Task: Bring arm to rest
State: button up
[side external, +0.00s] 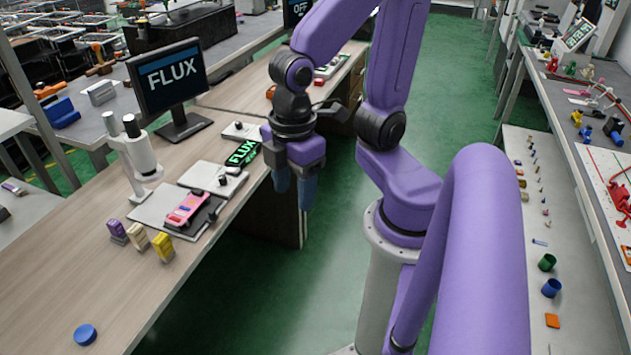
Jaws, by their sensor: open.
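My gripper (293,185) hangs at the end of my purple arm in the side external view. Its two blue fingers point down and stand apart, with nothing between them. It is beside the right edge of the wooden bench (60,265), over the green floor. The lever fixtures are small; a white plate with a dark knob (228,172) and a green "FLUX" display (243,153) lie to the left of the gripper. Another white plate (240,131) sits farther back, partly behind my arm. I cannot tell the lever positions.
A "FLUX" monitor (167,80), a white microscope-like device (138,155), a pink device (187,208), several small blocks (163,246) and a blue disc (85,334) stand on the bench. A crowded bench (530,215) lines the right.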

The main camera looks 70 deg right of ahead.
jog(key=s+d, duration=0.2)
jog(key=s, duration=0.1)
jog(key=shift+s, duration=0.1)
